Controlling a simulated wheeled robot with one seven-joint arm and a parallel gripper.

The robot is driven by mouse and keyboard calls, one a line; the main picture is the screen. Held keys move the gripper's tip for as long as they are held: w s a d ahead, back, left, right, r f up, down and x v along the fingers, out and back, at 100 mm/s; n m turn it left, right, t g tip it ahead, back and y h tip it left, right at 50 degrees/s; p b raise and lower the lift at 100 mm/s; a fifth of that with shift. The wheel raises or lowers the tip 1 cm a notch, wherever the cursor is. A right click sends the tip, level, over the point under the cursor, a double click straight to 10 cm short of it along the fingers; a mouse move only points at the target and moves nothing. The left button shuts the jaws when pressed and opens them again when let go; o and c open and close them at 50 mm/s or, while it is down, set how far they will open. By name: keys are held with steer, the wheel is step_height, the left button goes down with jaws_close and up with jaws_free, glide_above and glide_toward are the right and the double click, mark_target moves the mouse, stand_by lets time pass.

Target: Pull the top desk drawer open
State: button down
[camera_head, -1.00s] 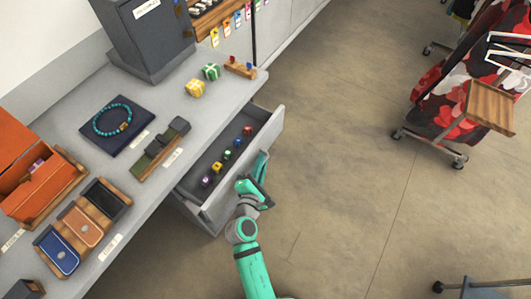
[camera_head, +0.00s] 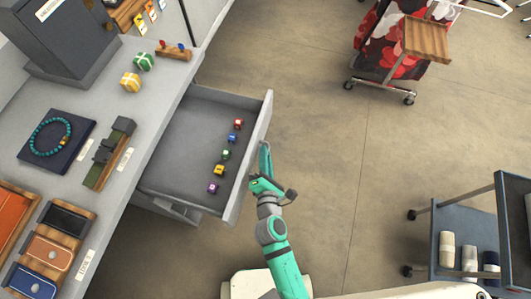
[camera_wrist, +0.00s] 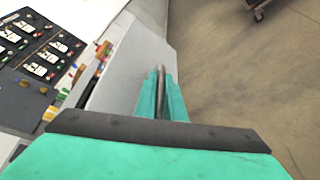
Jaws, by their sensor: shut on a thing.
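The top desk drawer (camera_head: 180,160) is pulled well out from under the grey desktop in the head view. Several small coloured dice (camera_head: 219,170) lie in it near its front panel. My gripper (camera_head: 265,160) is at the outer face of the front panel. In the wrist view its teal fingers (camera_wrist: 161,95) are shut on the drawer's bar handle (camera_wrist: 161,75), against the pale drawer front (camera_wrist: 135,65). The handle is hidden by the fingers in the head view.
A dark cart (camera_head: 460,220) with rolls stands at the right. The floor between is clear.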

steer(key=shift+s+a+f, duration=0.1)
steer(key=c, duration=2.1)
jaws_free()
steer(key=shift+s, duration=0.15)
steer(key=v, duration=1)
steer(key=shift+s+r, duration=0.2)
steer(key=shift+s, duration=0.05)
